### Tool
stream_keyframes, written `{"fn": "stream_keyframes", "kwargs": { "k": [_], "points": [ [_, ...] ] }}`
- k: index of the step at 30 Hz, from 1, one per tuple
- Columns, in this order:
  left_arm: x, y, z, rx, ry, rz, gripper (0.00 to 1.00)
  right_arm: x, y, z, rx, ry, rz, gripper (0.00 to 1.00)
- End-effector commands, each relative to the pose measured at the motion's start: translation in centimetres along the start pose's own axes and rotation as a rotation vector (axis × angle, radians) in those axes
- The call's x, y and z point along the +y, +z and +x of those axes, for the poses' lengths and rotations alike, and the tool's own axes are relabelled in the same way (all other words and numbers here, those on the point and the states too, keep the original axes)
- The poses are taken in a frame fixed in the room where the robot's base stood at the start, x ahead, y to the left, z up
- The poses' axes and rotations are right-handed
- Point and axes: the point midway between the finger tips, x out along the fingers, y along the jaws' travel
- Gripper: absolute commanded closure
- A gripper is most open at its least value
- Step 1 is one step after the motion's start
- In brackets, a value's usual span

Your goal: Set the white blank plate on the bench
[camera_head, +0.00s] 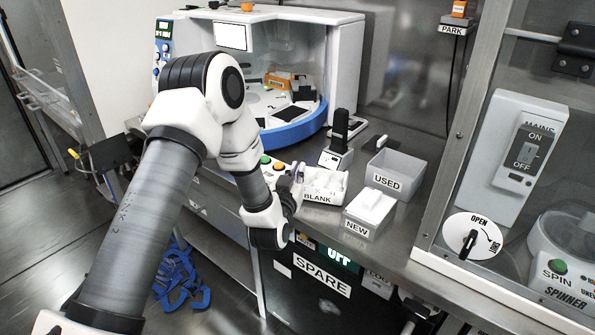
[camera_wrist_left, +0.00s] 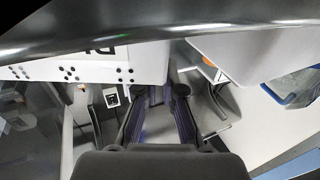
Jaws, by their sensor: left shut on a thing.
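My left arm comes in from the left in the head view, and its gripper (camera_head: 292,186) is at the bench's front edge, just left of the white rack labelled BLANK (camera_head: 325,188). In the left wrist view the two fingers (camera_wrist_left: 157,112) are closed on a pale, narrow piece (camera_wrist_left: 158,125), which I take to be the white blank plate. The head view hardly shows it, as the gripper hides most of it. The grey bench (camera_head: 405,215) runs under the rack. My right gripper is not in view.
A white box labelled NEW (camera_head: 370,210) and a grey bin labelled USED (camera_head: 396,172) stand right of the rack. A black device (camera_head: 339,140) stands behind it. A rounded machine with a blue rim (camera_head: 295,133) is at the back. Bare bench shows right of the bins.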

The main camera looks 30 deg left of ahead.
Motion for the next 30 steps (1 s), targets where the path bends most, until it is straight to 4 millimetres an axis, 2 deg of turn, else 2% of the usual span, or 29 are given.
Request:
{"fn": "stream_keyframes", "kwargs": {
  "k": [9,10,11,12,20,24,26,30],
  "points": [
    [0.0,0.7,0.0,0.0,0.0,0.0,1.0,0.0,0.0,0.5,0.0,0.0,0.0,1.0],
    [0.0,0.7,0.0,0.0,0.0,0.0,0.83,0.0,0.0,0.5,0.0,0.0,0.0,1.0],
    [0.0,0.7,0.0,0.0,0.0,0.0,0.72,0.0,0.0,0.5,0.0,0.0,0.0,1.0],
    [0.0,0.7,0.0,0.0,0.0,0.0,0.68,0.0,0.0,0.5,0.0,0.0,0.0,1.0],
    [0.0,0.6,0.0,0.0,0.0,0.0,0.68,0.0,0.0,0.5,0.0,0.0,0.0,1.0],
    [0.0,-1.0,0.0,0.001,0.0,0.0,0.68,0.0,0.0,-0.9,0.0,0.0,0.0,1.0],
    [0.0,-0.4,-1.0,-0.004,0.0,0.0,0.68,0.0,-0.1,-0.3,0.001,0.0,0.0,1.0],
    [0.0,-0.2,-4.7,-0.006,0.001,0.0,0.68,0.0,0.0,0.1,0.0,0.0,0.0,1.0]
  ]
}}
